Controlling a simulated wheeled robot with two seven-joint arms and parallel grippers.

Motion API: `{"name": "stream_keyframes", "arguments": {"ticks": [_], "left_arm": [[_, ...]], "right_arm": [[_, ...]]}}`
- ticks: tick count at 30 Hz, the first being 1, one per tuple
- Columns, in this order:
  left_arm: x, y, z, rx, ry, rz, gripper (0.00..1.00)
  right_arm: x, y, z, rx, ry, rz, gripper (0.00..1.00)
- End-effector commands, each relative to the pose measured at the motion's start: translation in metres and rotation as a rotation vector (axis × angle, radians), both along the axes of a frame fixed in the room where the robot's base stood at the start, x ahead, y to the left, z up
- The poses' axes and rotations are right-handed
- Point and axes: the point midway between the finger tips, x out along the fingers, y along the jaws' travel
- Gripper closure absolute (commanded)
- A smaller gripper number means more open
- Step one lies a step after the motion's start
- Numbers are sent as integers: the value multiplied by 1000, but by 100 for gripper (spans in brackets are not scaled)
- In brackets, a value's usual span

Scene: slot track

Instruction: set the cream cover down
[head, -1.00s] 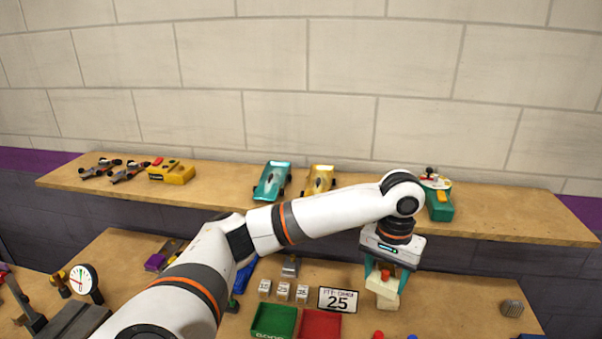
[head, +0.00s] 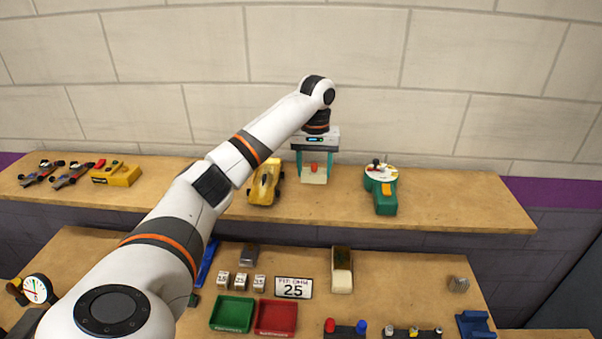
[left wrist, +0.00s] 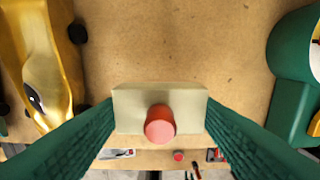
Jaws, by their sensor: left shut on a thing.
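The cream cover (head: 314,177), a small block with a red knob, is in my left gripper (head: 315,168) at the upper shelf. The gripper is shut on it, teal fingers on both sides. In the left wrist view the cover (left wrist: 124,108) sits level between the fingers, its red knob (left wrist: 160,124) facing the camera. I cannot tell whether its underside touches the shelf. My right gripper is not in view.
On the upper shelf (head: 450,205), a yellow car (head: 266,183) stands left of the cover and a green device with a dial (head: 384,196) stands right. Bare wood lies between them. An open-topped cream box (head: 342,281) stands on the lower bench.

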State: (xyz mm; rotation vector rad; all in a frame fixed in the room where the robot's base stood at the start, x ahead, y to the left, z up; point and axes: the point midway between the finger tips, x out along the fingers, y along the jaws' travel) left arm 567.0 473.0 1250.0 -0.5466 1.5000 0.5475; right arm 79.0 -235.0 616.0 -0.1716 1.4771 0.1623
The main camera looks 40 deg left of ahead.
Motion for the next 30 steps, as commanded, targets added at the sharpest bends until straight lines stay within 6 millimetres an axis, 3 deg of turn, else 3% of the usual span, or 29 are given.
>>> {"name": "stream_keyframes", "arguments": {"ticks": [11, 23, 24, 27, 30], "left_arm": [[0, 0, -41, 0, 1, 0, 67], [0, 0, -48, 0, 0, 0, 67], [0, 0, -48, 1, -1, 0, 38], [0, 0, -48, 1, -1, 0, 22], [0, 0, -48, 1, -1, 0, 21]], "right_arm": [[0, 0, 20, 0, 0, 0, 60], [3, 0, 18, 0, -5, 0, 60], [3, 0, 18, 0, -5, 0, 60], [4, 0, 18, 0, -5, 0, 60], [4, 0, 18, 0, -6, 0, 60]]}}
